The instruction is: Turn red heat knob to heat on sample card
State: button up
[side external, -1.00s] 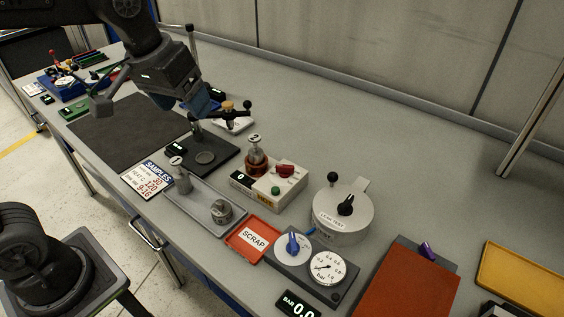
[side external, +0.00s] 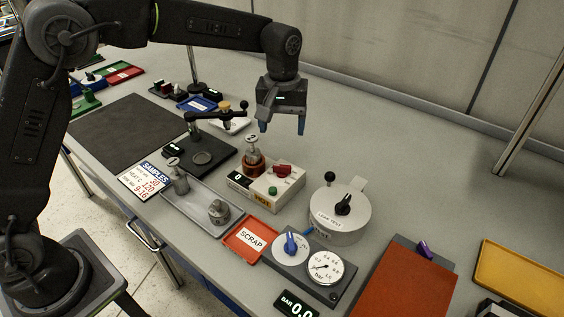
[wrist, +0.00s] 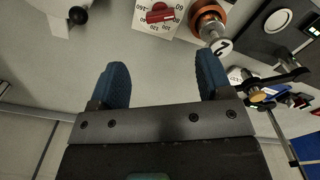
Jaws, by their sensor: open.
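The red heat knob (side external: 282,169) sits on top of a white heater box (side external: 277,197) with a green button and a small black display reading 0. In the wrist view the red knob (wrist: 160,14) is at the top, with a numbered dial around it. The white sample card (side external: 146,178), headed SAMPLES, lies at the left front edge of the bench; its heat line is too small to read surely. My gripper (side external: 285,127) points down above the bench, behind the heater box. In the wrist view its blue fingers (wrist: 163,82) are apart with nothing between them.
A vessel (side external: 253,157) stands on the heater's left end. The round leak test pot (side external: 340,213) is to the right, with a black knob and a black ball handle. A black stand with an arm (side external: 215,112) is to the left.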

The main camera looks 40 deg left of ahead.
aim_at(282, 165)
notch_tip(282, 165, down, 11)
jog(key=shift+f, duration=0.15)
dwell(0.4)
jog(key=c, duration=0.9)
